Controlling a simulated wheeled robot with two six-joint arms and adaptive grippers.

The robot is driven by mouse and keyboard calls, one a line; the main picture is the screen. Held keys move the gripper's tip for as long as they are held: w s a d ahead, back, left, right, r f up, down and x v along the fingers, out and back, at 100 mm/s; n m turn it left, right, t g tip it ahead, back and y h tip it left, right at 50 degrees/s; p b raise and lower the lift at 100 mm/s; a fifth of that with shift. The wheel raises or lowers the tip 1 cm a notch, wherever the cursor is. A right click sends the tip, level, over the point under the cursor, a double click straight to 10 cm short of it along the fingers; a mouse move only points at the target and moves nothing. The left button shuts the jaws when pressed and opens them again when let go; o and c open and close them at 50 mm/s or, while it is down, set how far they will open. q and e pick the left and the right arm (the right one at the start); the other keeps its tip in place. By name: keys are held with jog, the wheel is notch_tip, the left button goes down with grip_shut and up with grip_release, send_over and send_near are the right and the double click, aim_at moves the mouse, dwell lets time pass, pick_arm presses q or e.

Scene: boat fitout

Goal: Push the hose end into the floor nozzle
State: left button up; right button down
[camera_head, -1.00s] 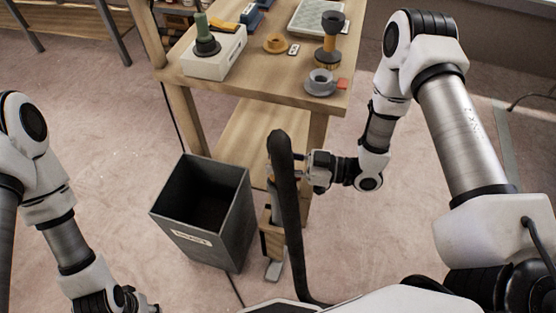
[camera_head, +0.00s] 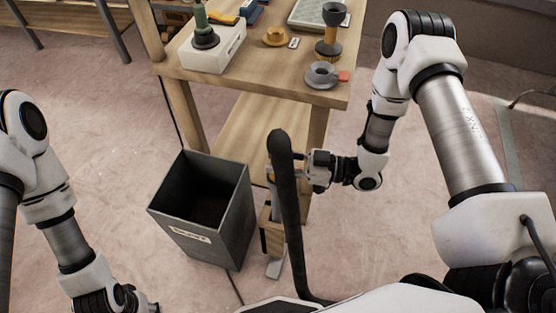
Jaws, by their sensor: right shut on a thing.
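The black hose (camera_head: 287,205) rises from the bottom centre and bends over at the top, in front of the table leg. My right gripper (camera_head: 300,172) reaches in from the right at the upper part of the hose and is shut on it. The hose hides its fingertips and most of the hose end. Just below, a wooden holder (camera_head: 270,238) stands by the table leg, with a flat grey piece, which looks like the floor nozzle (camera_head: 275,268), at its foot. I cannot tell whether hose end and nozzle touch. My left gripper (camera_head: 140,302) is low at the left, partly cut off, its opening unclear.
A dark grey bin (camera_head: 235,225) with a label stands open left of the hose. The wooden table (camera_head: 280,82) behind bears a white box (camera_head: 213,50), a grey ring-shaped part (camera_head: 322,75) and other small parts. Carpet is free at the left and right.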

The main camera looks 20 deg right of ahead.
jog(key=shift+s+f, duration=0.15)
jog(key=shift+f, duration=0.3)
jog(key=c, duration=1)
grip_release()
jog(key=shift+o, duration=1.2)
jog(key=shift+w, duration=0.2)
jog(key=shift+s+d+r, duration=0.1)
jog(key=shift+s+d, duration=0.05)
jog(key=v, duration=1.1)
jog(key=shift+d, duration=0.3)
jog(key=shift+s, duration=0.1)
